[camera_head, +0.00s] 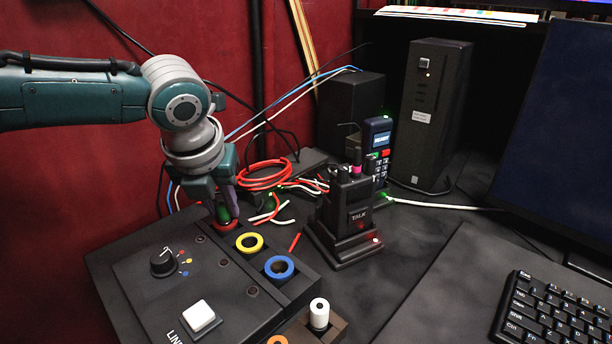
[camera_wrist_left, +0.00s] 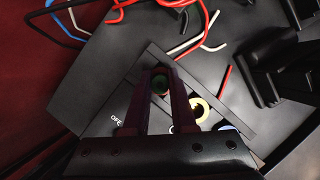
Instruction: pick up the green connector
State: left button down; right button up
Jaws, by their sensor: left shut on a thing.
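The green connector (camera_head: 226,214) stands upright at the panel's back edge, above a red ring (camera_head: 228,227). My left gripper (camera_head: 222,207) reaches down from above and is shut on it. My right gripper is not in view.
The panel (camera_head: 135,290) also holds a yellow ring (camera_head: 249,234), a blue ring (camera_head: 279,259), a knob (camera_head: 164,262) and a white button (camera_head: 199,316). Loose cables (camera_head: 262,178) lie behind.

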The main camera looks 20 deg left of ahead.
aim_at(222, 204)
pick_arm(q)
jog(key=shift+r, duration=0.1)
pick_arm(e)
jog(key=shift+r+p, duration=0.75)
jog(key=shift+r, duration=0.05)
pick_arm(q)
notch_tip(222, 204, up, 20)
